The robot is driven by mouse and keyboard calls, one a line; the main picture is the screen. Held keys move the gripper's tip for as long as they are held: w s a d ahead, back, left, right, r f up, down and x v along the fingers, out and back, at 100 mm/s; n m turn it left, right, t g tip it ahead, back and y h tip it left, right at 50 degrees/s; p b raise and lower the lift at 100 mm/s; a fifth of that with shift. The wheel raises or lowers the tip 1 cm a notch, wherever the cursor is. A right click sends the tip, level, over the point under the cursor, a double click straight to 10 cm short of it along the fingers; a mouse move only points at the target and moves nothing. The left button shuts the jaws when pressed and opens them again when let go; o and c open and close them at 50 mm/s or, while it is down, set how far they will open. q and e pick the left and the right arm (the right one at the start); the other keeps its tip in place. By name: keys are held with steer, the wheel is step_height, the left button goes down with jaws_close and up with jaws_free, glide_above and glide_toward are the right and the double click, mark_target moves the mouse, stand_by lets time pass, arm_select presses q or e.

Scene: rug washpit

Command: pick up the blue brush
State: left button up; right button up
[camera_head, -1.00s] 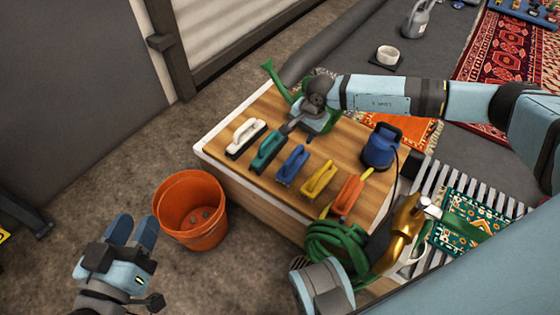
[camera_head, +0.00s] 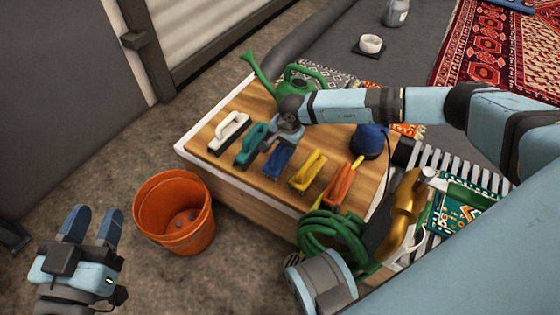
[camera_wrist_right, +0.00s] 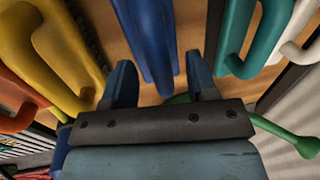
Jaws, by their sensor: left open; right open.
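The blue brush (camera_head: 278,162) lies on the wooden table top, in a row between a teal brush (camera_head: 247,150) and a yellow brush (camera_head: 308,175). My right gripper (camera_head: 276,143) is open just above the back end of the blue brush and hides part of it. In the right wrist view the blue brush (camera_wrist_right: 148,38) shows ahead of and between the two open fingers (camera_wrist_right: 161,80). I cannot tell whether they touch it. My left gripper (camera_head: 94,224) is open and empty, low at the left, away from the table.
A white brush (camera_head: 230,132) and an orange brush (camera_head: 341,184) stand at the row's ends. A green watering can (camera_head: 300,82) and a blue pump (camera_head: 370,140) are behind. A green hose (camera_head: 335,232) lies at the front; an orange bucket (camera_head: 172,225) stands left on the floor.

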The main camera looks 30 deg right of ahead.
steer(key=shift+w+a+f, duration=0.1)
steer(key=shift+f, duration=0.85)
arm_select(q)
steer(key=shift+w+a+r+m, duration=0.15)
steer(key=shift+w+r+m, duration=0.2)
steer(key=shift+r+m, duration=0.15)
arm_select(e)
jaws_close()
steer(key=shift+w+r, duration=0.1)
steer(key=shift+r, duration=0.65)
arm_select(q)
steer(key=shift+s+d+r+n+g+p, duration=0.15)
steer(key=shift+s+d+r+n+p, duration=0.4)
steer(key=shift+p, duration=0.7)
steer(key=shift+s+n+g+p, duration=0.1)
steer(key=shift+s+n+p, duration=0.3)
steer(key=shift+n+p, duration=0.7)
steer(key=shift+s+d+r+n+g+p, duration=0.15)
steer(key=shift+s+d+r+n+p, duration=0.25)
steer(key=shift+p, duration=1.05)
arm_select(e)
step_height(320, 180, up, 19)
